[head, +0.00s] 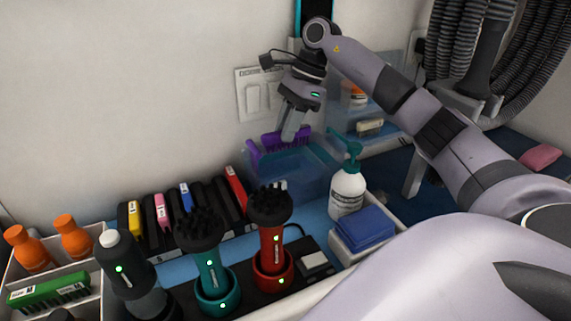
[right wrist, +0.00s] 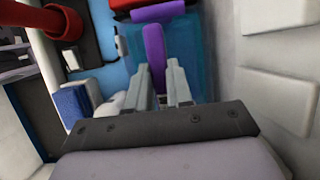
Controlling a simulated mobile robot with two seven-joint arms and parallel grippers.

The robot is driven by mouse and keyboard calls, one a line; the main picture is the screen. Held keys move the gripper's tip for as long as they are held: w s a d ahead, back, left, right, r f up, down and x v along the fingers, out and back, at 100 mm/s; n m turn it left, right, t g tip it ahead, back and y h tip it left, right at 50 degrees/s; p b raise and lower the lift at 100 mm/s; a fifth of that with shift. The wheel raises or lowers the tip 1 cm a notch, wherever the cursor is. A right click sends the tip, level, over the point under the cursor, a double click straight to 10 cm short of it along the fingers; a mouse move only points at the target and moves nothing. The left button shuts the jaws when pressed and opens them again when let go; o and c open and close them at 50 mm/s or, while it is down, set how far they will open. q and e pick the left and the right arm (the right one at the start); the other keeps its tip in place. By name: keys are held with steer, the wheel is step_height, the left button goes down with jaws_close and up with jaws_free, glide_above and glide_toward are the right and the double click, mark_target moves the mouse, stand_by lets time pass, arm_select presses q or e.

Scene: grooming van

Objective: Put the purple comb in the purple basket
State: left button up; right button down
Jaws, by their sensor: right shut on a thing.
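The purple comb (head: 286,142) is at my right gripper's (head: 291,134) fingertips, above a translucent blue bin (head: 300,181) by the wall. The gripper points down and is shut on the comb. In the right wrist view, the comb's long purple part (right wrist: 154,55) shows at the fingers (right wrist: 162,72), with the blue bin (right wrist: 197,42) beyond. Another purple strip (right wrist: 158,11) crosses near the top of that view; I cannot tell whether it belongs to the comb. I see no clearly purple basket; the bin looks blue with purple near its rim. My left gripper is not in view.
A white pump bottle (head: 347,192) with a teal top stands right of the bin, near folded blue cloths (head: 362,229). Black clipper cases stand left of it. A teal brush (head: 207,262) and red brush (head: 271,240) stand in front. Another clear bin (head: 352,125) is behind.

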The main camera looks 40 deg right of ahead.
step_height(320, 180, down, 11)
steer(key=shift+w, duration=0.1)
steer(key=shift+w+d+f, duration=0.1)
steer(key=shift+w+f, duration=0.1)
steer(key=shift+f, duration=0.2)
steer(key=c, duration=1)
jaws_free()
